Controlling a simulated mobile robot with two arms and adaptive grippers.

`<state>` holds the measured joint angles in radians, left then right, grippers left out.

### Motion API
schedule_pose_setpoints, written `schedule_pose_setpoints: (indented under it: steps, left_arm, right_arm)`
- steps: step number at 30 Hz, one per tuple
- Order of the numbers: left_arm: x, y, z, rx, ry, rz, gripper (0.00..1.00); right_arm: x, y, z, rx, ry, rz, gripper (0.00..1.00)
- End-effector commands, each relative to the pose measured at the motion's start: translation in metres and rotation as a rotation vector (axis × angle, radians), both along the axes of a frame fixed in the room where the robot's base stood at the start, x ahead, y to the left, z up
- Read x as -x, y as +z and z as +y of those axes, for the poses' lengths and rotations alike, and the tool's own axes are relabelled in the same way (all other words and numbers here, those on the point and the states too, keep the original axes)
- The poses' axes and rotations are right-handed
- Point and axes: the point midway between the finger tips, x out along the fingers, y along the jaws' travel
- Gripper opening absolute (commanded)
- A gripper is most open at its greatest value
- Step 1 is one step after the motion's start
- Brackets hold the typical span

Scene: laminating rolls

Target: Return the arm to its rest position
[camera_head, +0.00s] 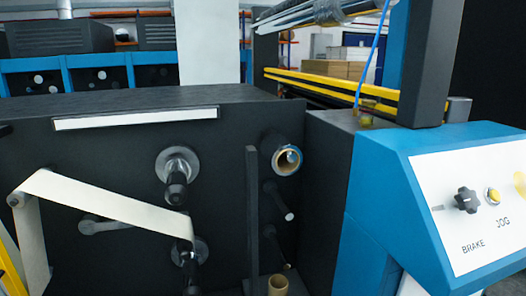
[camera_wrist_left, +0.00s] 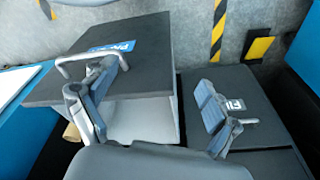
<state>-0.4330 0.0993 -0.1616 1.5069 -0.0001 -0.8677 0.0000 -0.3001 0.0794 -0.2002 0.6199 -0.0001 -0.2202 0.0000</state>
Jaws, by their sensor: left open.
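My left gripper (camera_wrist_left: 160,82) shows in the left wrist view, with its two grey fingers spread wide apart and nothing between them. Below and beyond it is a dark panel (camera_wrist_left: 145,42) with a pale bar handle and a blue label. The left finger overlaps the handle in the picture; I cannot tell whether they touch. Neither arm nor gripper shows in the head view. The right gripper is in neither view.
Another core (camera_head: 278,286) stands low. A blue console (camera_head: 385,190) with knobs is at right. Striped floor tape (camera_wrist_left: 218,30) lies beyond the panels.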

Motion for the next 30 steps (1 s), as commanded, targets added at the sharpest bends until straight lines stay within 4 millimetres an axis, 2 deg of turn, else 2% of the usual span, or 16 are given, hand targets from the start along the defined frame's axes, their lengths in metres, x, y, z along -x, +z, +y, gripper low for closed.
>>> schedule_pose_setpoints:
  steps: [1, 6, 9, 12, 15, 18, 26, 30]
  left_arm:
    - [0.014, -0.023, 0.002, -0.002, -0.002, 0.019, 0.88]
    - [0.061, -0.084, 0.009, -0.006, -0.011, 0.053, 0.88]
    - [0.092, -0.111, 0.015, -0.010, -0.015, 0.072, 0.88]
    - [0.121, -0.130, 0.020, -0.012, -0.018, 0.087, 0.88]
    - [0.144, -0.142, 0.025, -0.014, -0.021, 0.097, 0.88]
    - [0.157, -0.147, 0.028, -0.015, -0.024, 0.101, 0.88]
    - [0.164, -0.149, 0.029, -0.016, -0.024, 0.103, 0.88]
    - [0.164, -0.149, 0.029, -0.016, -0.024, 0.104, 0.59]
  right_arm:
    - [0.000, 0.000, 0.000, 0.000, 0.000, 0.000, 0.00]
    - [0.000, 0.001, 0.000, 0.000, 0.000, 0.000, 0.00]
    - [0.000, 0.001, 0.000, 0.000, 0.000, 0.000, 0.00]
    - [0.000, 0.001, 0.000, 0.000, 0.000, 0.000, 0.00]
    - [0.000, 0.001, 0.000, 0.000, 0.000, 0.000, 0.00]
    - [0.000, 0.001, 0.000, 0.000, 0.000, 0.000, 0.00]
    - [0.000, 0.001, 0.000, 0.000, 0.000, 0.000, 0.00]
    - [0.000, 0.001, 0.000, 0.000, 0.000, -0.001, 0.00]
